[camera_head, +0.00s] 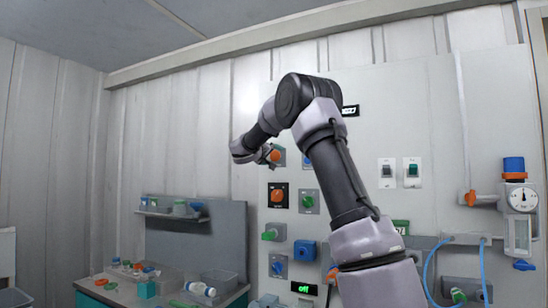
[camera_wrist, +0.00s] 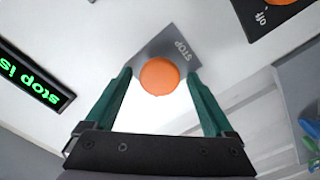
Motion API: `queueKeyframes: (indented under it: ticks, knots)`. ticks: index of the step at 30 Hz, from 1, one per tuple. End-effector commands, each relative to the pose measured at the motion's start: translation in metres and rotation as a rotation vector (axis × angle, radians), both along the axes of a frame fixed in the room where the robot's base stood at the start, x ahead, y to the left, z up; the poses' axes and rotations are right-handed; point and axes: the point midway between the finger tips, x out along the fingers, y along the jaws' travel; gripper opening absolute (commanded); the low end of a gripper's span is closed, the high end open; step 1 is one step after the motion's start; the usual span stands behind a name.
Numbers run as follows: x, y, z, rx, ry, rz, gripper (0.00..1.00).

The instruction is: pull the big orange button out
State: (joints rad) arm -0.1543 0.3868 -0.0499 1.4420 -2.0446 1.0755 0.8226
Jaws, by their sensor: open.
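The big orange button (camera_wrist: 160,76) is round and sits on a grey plate marked STOP (camera_wrist: 183,50) in the wrist view. In the head view the orange button (camera_head: 275,156) shows high on the wall panel, partly covered by my gripper. My gripper (camera_wrist: 158,80) is open, with its green fingers on either side of the button in the picture. Light shows between the button and each finger, and I cannot tell how far the tips are from the plate.
A lit display (camera_wrist: 32,80) reads "stop is", its end cut off. Another orange control (camera_head: 278,195) on a black plate sits below. Green and blue controls (camera_head: 304,250) fill the lower panel. A bench (camera_head: 130,292) with small containers stands at left.

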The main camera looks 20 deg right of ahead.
Motion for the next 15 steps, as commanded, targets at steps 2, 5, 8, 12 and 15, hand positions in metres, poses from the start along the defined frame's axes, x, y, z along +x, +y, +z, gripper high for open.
queueKeyframes:
  ticks: [2,5,8,12,15]
  knots:
    - [0.0031,-0.0034,-0.0001,0.000,0.000,0.000,0.88]
    - [0.0045,-0.0044,0.0000,0.000,0.000,0.001,0.88]
    - [0.0045,-0.0044,0.0000,0.000,0.000,0.001,0.88]
    - [0.0044,-0.0044,-0.0001,0.001,0.000,0.001,0.73]
    - [0.0044,-0.0044,-0.0001,0.001,0.000,0.001,0.34]
